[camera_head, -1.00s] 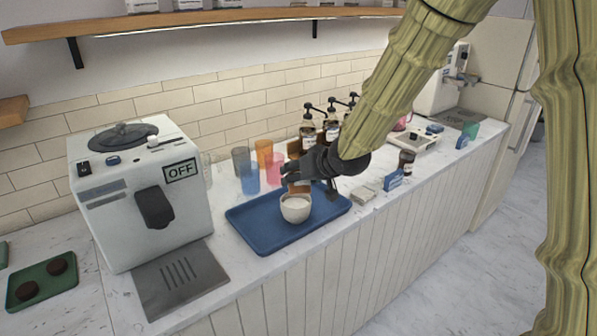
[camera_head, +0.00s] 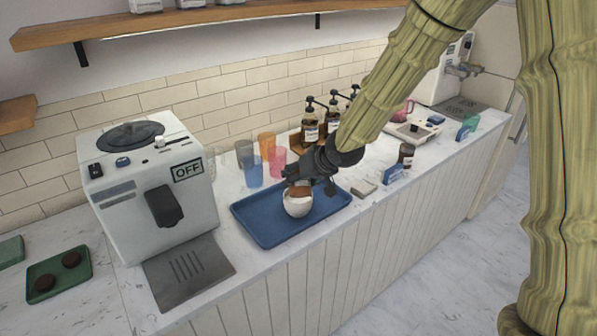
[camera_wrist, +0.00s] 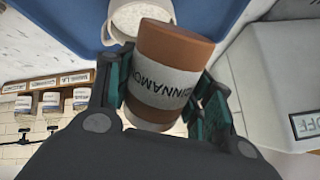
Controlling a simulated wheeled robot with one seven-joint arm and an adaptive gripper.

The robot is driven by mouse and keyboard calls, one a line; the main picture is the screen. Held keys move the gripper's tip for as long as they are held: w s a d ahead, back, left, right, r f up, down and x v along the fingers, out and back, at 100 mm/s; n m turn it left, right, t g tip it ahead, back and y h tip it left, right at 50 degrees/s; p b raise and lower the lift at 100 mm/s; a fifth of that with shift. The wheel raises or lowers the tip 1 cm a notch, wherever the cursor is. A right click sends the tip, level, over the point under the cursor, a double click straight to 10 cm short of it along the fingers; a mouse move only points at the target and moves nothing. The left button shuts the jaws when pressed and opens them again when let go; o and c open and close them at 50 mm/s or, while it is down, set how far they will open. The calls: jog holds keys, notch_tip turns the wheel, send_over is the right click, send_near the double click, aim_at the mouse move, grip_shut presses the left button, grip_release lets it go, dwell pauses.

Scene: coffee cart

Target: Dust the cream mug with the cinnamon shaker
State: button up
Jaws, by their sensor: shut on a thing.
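The cream mug (camera_head: 297,208) stands upright on the blue tray (camera_head: 262,236). My gripper (camera_head: 297,183) is shut on the cinnamon shaker (camera_head: 299,191) and holds it over the mug, where its brown end covers much of the mug's opening. In the wrist view the shaker (camera_wrist: 172,75) is between the fingers, with a brown cap and a pale label reading cinnamon. The mug (camera_wrist: 122,22) shows partly behind it, with pale contents. I cannot tell whether shaker and mug touch, or whether any powder lies in the mug.
A white machine (camera_head: 140,190) marked OFF stands left of the tray. Coloured cups (camera_head: 267,146) and pump bottles (camera_head: 310,125) stand behind it. A dark jar (camera_head: 406,155) and a blue box (camera_head: 396,174) are to the right. A green tray (camera_head: 60,275) lies at far left.

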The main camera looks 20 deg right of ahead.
jog(key=shift+s+f+m+g+p, duration=0.15)
jog(key=shift+f+g+p, duration=0.3)
jog(key=shift+p, duration=1.45)
jog(key=shift+s+f+m+g+p, duration=0.15)
jog(key=shift+g+p, duration=0.5)
jog(key=shift+p, duration=1.2)
jog(key=f+g+p, duration=0.1)
jog(key=p, duration=0.6)
jog(key=shift+g, duration=0.4)
jog(key=shift+s+f+p, duration=0.1)
jog(key=shift+p, duration=0.35)
jog(key=shift+f+m+g+y+p, duration=0.3)
jog(key=shift+f+g+p, duration=0.1)
jog(key=shift+g, duration=0.2)
jog(key=shift+r, duration=0.1)
jog(key=shift+s+r, duration=0.1)
jog(key=shift+r, duration=0.9)
jog(key=shift+f+b, duration=0.55)
jog(key=shift+f, duration=0.6)
